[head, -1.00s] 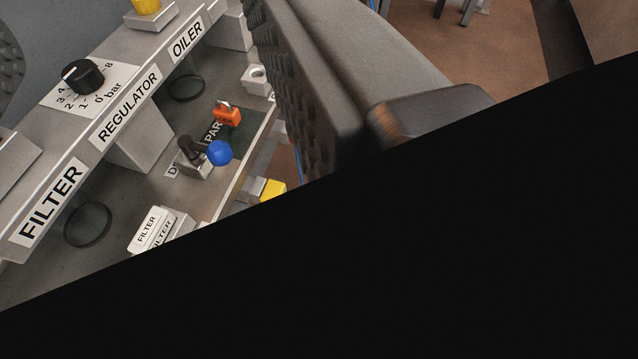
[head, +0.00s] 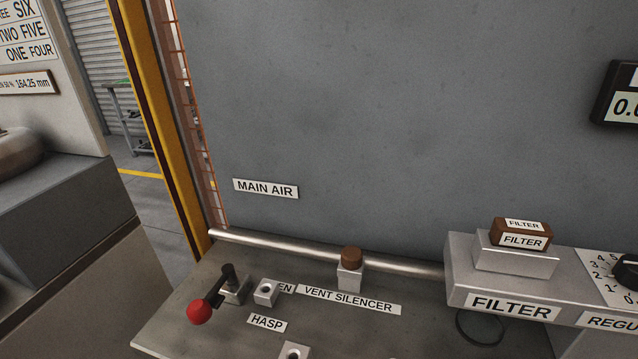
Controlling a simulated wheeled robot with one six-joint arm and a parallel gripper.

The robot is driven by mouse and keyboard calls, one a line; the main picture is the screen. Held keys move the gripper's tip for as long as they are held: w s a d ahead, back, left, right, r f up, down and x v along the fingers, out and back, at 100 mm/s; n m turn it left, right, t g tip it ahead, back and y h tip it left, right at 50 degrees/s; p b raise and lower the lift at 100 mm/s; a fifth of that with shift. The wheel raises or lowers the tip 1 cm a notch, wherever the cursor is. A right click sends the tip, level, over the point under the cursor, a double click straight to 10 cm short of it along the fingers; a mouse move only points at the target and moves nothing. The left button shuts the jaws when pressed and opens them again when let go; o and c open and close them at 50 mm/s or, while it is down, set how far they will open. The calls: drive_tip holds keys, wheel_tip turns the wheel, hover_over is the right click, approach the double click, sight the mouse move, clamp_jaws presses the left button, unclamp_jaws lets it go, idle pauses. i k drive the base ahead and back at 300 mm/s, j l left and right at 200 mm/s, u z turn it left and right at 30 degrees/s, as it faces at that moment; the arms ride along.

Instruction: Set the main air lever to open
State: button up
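The main air lever (head: 200,313) has a red ball knob on a dark arm. It sits at the front left of the grey bench in the head view. Its arm runs from a dark pivot on a small metal block (head: 236,289) down and left to the knob. A MAIN AIR label (head: 265,188) is on the grey panel above and behind it. A small label ending in "EN" (head: 286,288) lies right of the lever, partly hidden by a metal socket block (head: 266,292). My gripper is not in view.
A HASP label (head: 267,323) and a VENT SILENCER label (head: 348,299) lie right of the lever. A brown-capped silencer (head: 351,258) stands on the horizontal pipe (head: 320,252). The FILTER housing (head: 505,285) is at right. A yellow post (head: 160,110) stands at left.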

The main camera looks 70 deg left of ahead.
sight(199, 311)
drive_tip(key=k+u, duration=0.1)
drive_tip(key=u, duration=0.8)
drive_tip(key=k+u, duration=0.15)
drive_tip(key=u, duration=0.3)
drive_tip(key=j+u, duration=0.15)
drive_tip(key=u, duration=0.25)
